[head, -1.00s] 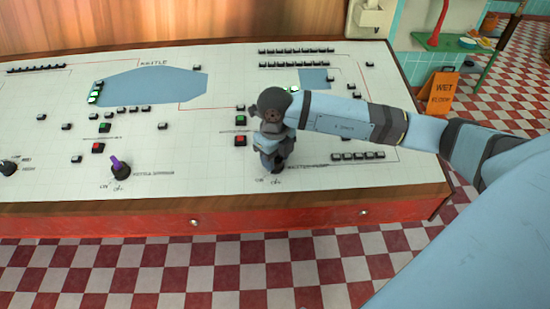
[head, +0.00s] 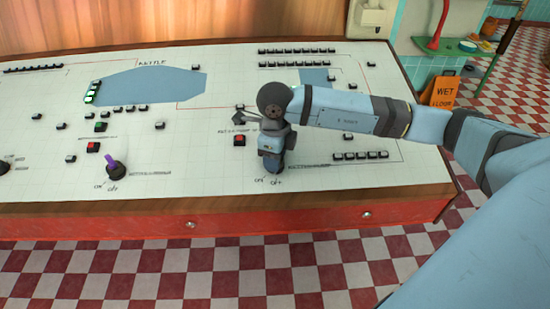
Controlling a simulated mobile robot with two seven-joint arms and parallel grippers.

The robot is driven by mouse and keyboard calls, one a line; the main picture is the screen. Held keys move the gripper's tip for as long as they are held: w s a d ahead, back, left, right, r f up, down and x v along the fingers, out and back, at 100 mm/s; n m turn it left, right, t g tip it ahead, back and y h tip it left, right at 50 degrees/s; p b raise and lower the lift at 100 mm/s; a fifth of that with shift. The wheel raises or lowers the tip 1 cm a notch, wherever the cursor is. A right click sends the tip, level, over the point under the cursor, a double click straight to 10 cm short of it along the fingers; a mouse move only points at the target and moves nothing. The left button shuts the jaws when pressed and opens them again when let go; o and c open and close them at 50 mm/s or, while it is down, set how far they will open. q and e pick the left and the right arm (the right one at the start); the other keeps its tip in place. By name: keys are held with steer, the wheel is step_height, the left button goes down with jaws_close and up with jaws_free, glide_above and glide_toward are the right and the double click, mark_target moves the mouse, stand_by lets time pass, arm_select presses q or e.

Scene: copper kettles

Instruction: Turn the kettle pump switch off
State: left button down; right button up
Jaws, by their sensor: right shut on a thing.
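My right gripper (head: 271,167) points down onto the white control panel (head: 200,140), at a switch on its right front part. The jaws are shut on that switch, whose knob is mostly hidden by the gripper and wrist. ON and OFF marks show on the panel just in front of it. The label beside it is too blurred to read surely. A second rotary switch (head: 114,170) with a purple handle stands to the left, with its own ON and OFF marks. My left gripper is not in view.
Red buttons (head: 239,141) and several small dark buttons are spread over the panel. A blue kettle-shaped area (head: 150,88) is drawn at the back. A wooden front edge (head: 160,205) borders the panel. An orange wet floor sign (head: 440,91) stands at the right.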

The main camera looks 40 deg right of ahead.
steer(key=shift+n, duration=0.3)
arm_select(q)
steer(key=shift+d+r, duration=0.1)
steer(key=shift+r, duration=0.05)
arm_select(e)
steer(key=shift+n, duration=0.3)
arm_select(q)
steer(key=shift+b, duration=0.3)
arm_select(e)
steer(key=o, duration=0.9)
arm_select(q)
steer(key=shift+p, duration=0.75)
arm_select(e)
step_height(320, 180, up, 14)
steer(key=shift+f, duration=0.1)
